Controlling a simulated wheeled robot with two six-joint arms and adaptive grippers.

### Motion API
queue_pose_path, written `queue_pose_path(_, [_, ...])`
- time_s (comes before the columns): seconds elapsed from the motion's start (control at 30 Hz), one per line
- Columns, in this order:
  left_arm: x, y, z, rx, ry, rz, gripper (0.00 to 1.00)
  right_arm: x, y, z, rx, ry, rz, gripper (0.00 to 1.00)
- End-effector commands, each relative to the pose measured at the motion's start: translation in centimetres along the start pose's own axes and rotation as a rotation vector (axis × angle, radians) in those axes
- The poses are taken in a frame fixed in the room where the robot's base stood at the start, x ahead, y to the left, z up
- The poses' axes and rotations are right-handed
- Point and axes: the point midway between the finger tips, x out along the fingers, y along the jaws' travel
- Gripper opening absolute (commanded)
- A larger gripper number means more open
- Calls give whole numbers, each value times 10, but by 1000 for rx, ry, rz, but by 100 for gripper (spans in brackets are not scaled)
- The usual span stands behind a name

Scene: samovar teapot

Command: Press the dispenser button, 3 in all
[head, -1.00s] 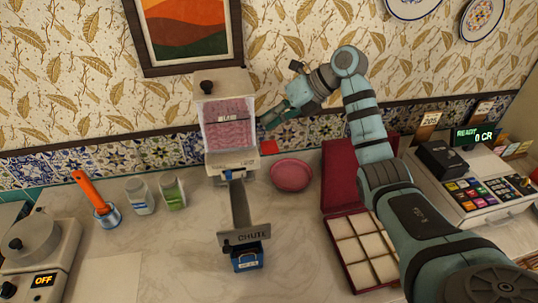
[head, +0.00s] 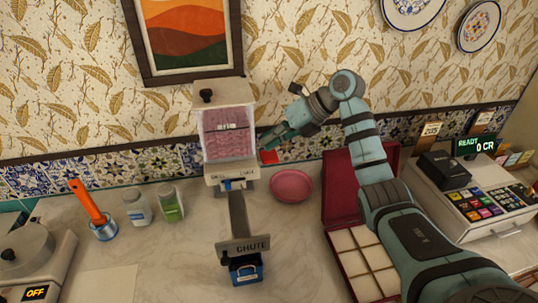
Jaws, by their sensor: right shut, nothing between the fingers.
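The dispenser (head: 226,125) stands against the tiled wall, with pink contents behind its clear front. A red button (head: 269,156) shows at its right side, just below my gripper's fingertips. My right gripper (head: 268,144) is shut and empty, its tips pointing left and down close above the button. I cannot tell whether the tips touch the button. A chute (head: 244,245) slopes from the dispenser's base toward the front. A small blue box (head: 246,270) stands at the chute's lower end. My left gripper is out of view.
A pink bowl (head: 291,186) sits right of the dispenser. An open red box with compartments (head: 346,212) lies under my right arm. A register (head: 480,195) is at the right, jars (head: 170,203) and an orange-handled tool (head: 89,203) at the left.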

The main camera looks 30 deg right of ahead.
Motion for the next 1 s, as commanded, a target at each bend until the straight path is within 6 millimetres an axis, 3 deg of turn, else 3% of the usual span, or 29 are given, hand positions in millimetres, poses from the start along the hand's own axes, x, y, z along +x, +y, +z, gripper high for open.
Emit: queue_pose_path(1.0, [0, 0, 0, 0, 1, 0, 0, 6, -4, -4, -1, 0, 0, 0])
